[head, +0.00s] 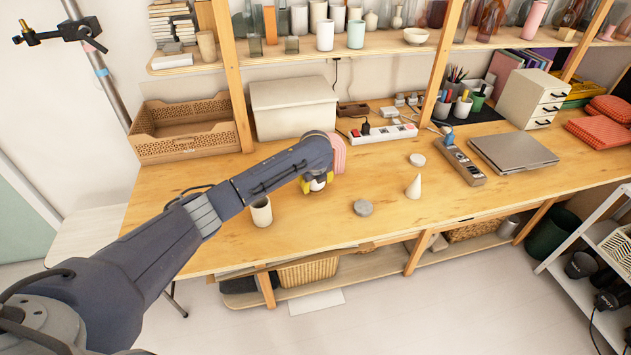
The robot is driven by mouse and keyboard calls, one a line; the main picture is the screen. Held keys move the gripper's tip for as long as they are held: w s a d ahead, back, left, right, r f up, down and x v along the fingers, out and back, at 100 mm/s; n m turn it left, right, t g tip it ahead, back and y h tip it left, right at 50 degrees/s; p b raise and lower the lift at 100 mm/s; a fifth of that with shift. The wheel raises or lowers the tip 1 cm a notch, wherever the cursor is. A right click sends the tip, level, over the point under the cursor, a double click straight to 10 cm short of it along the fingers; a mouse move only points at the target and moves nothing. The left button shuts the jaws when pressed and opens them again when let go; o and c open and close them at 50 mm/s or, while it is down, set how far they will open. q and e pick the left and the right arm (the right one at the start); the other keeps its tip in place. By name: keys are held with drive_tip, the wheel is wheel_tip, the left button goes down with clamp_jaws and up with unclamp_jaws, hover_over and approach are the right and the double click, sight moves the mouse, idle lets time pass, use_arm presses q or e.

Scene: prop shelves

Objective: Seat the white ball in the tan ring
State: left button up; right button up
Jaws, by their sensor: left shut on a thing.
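My left gripper (315,184) reaches in over the middle of the wooden table, pointing down, with yellow on its fingers. It is shut on the white ball (318,185), which shows as a small white patch between the fingers. The arm hides part of the ball. I cannot make out the tan ring; it may be hidden by the arm or blend with the wood. I cannot tell whether the ball touches anything below it. My right gripper is not in view.
A white cup (262,212) stands left of the gripper, a pink object (338,153) right behind it. A grey disc (363,207), white cone (414,187) and white disc (417,160) are to the right. A power strip (383,133) lies behind. The front right tabletop is clear.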

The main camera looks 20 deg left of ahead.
use_arm(q)
drive_tip(key=shift+f, duration=0.15)
drive_tip(key=o, duration=1.3)
drive_tip(key=v, duration=1.2)
